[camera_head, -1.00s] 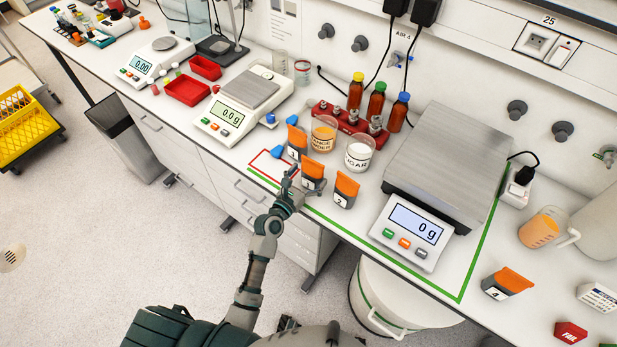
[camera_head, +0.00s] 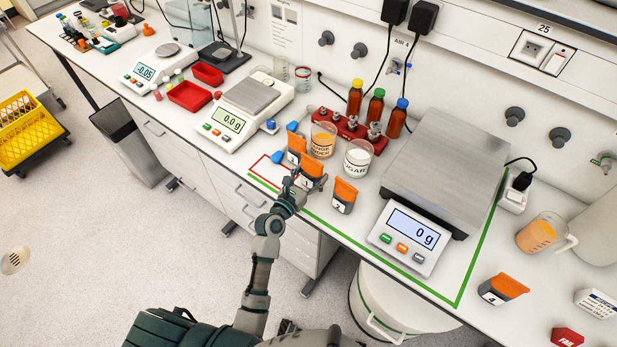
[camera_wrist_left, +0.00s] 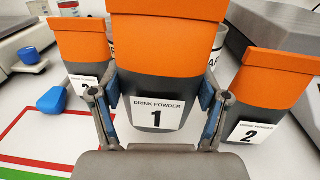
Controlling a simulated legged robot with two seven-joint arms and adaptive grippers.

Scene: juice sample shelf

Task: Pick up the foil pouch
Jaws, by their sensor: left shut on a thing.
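An orange-topped grey foil pouch labelled "DRINK POWDER 1" (camera_wrist_left: 156,110) is between the two fingers of my left gripper (camera_wrist_left: 154,98), which is shut on it. The same pouch 1 (camera_head: 313,167) shows in the head view with the left gripper (camera_head: 297,180) at its near side. A second similar pouch (camera_head: 296,146) stands just behind left, close to it. Pouch 2 (camera_head: 344,194) stands to the right, apart from the gripper. I cannot tell whether pouch 1 is clear of the counter. The right gripper is not in view.
Beakers of orange powder (camera_head: 323,140) and sugar (camera_head: 357,158) stand close behind. A large scale (camera_head: 445,170) is to the right, a smaller scale (camera_head: 245,105) to the left. A blue scoop (camera_wrist_left: 66,100) lies beside the red-outlined area (camera_head: 262,168). Pouch 4 (camera_head: 502,289) is far right.

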